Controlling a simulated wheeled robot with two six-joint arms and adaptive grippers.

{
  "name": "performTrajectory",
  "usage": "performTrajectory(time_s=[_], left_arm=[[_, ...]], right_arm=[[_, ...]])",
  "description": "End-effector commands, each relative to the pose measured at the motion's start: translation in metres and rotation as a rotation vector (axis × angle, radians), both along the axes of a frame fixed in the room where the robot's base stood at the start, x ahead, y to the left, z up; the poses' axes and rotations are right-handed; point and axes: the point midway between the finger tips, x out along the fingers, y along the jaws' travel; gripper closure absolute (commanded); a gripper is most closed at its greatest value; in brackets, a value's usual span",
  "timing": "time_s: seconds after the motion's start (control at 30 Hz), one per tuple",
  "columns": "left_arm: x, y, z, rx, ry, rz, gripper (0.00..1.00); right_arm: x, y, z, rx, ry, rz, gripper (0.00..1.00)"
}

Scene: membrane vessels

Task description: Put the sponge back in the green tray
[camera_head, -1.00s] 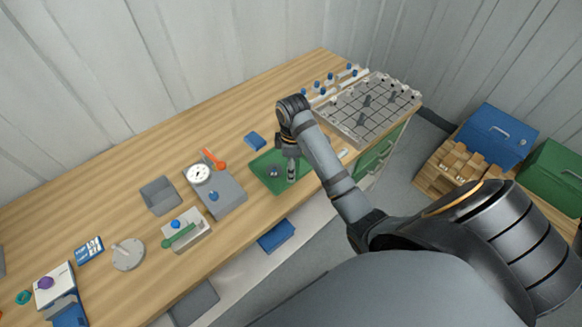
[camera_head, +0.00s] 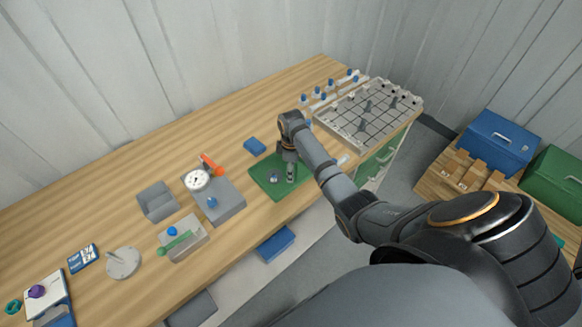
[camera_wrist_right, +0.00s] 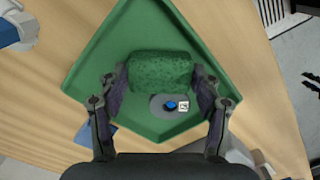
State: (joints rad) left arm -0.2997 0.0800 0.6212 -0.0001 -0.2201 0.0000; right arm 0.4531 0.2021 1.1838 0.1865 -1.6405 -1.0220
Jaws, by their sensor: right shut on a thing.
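The green tray (camera_head: 262,186) lies on the wooden bench near its front edge; it fills the middle of the right wrist view (camera_wrist_right: 105,60). My right gripper (camera_wrist_right: 160,80) is shut on the green sponge (camera_wrist_right: 160,70), one finger at each end. The sponge is within the tray's outline in that view; I cannot tell whether it touches the tray floor. A grey disc with a blue knob (camera_wrist_right: 170,105) is in the tray beside the sponge. In the head view my right gripper (camera_head: 291,178) points down over the tray and hides the sponge. My left gripper is not in view.
A blue block (camera_head: 255,146) lies behind the tray. A grey box with a dial (camera_head: 215,203) stands to its left, and a gridded rack (camera_head: 365,113) to its right.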

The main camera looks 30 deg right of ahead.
Motion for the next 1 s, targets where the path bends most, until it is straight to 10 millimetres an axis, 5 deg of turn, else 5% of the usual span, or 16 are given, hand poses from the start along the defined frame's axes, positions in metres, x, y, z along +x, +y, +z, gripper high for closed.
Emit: performTrajectory(time_s=[0.23, 0.27, 0.4, 0.77, 1.0], left_arm=[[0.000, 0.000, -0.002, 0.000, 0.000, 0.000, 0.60], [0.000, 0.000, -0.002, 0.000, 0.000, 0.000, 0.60], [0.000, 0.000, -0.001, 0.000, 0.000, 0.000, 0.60], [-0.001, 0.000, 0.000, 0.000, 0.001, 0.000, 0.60], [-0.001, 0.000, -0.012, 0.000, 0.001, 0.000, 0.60]], right_arm=[[0.000, 0.000, -0.003, 0.001, 0.001, 0.000, 0.69], [0.000, 0.000, -0.003, 0.000, 0.000, 0.000, 0.32], [0.000, 0.000, -0.003, 0.000, 0.000, 0.000, 0.13], [0.000, 0.000, 0.000, -0.001, -0.001, 0.000, 0.12], [0.001, -0.001, 0.042, -0.001, -0.007, -0.001, 0.12]])
